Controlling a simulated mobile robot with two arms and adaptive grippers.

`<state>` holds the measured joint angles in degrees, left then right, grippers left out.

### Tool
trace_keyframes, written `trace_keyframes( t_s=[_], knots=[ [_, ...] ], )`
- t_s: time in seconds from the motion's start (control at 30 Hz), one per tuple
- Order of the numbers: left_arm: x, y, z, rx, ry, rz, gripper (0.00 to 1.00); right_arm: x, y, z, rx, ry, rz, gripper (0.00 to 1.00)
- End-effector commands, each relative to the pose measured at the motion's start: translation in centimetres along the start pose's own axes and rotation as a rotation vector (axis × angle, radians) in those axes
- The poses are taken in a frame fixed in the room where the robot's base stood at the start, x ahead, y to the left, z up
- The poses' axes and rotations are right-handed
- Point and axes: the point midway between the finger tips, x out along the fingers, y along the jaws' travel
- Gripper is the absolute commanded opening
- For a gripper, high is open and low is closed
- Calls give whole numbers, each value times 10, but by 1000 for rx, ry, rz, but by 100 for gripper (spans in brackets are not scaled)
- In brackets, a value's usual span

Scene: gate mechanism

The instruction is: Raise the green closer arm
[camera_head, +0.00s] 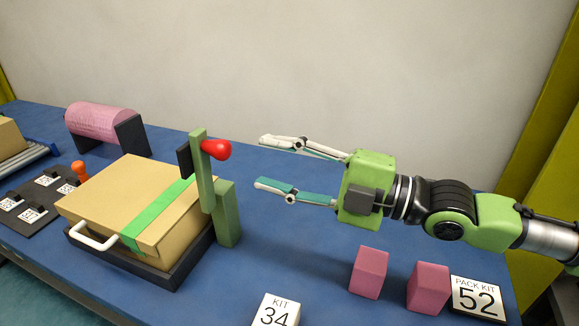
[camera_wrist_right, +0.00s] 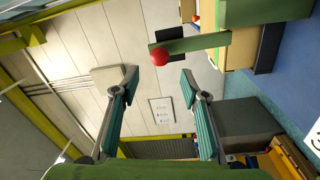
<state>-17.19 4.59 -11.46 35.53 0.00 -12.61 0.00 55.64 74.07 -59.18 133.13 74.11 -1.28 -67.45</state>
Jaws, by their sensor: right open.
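The green closer arm (camera_head: 203,175) stands upright beside a green post (camera_head: 227,215) at the right side of a dark tray with a cardboard box. A red knob (camera_head: 216,149) sticks out to the right near its top. My right gripper (camera_head: 262,163) comes in from the right, open and empty, its fingers pointing at the knob with a gap between. In the right wrist view the red knob (camera_wrist_right: 158,56) and the green arm (camera_wrist_right: 205,41) show beyond the open fingertips (camera_wrist_right: 158,76), the knob roughly centred between them. My left gripper is not in view.
The cardboard box (camera_head: 165,190) with green tape lies in the dark tray (camera_head: 160,272), which has a white handle (camera_head: 92,238). Two pink blocks (camera_head: 369,272) and number cards (camera_head: 478,298) are below my right arm. A pink roll (camera_head: 98,121) stands at the back left.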

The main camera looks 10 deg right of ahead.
Motion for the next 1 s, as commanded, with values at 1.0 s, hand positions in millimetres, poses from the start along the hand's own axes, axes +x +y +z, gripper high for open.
trace_keyframes(
  t_s=[1.0],
  knots=[
    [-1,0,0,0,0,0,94,-21,1,-1,3,3,1,23]
  ],
)
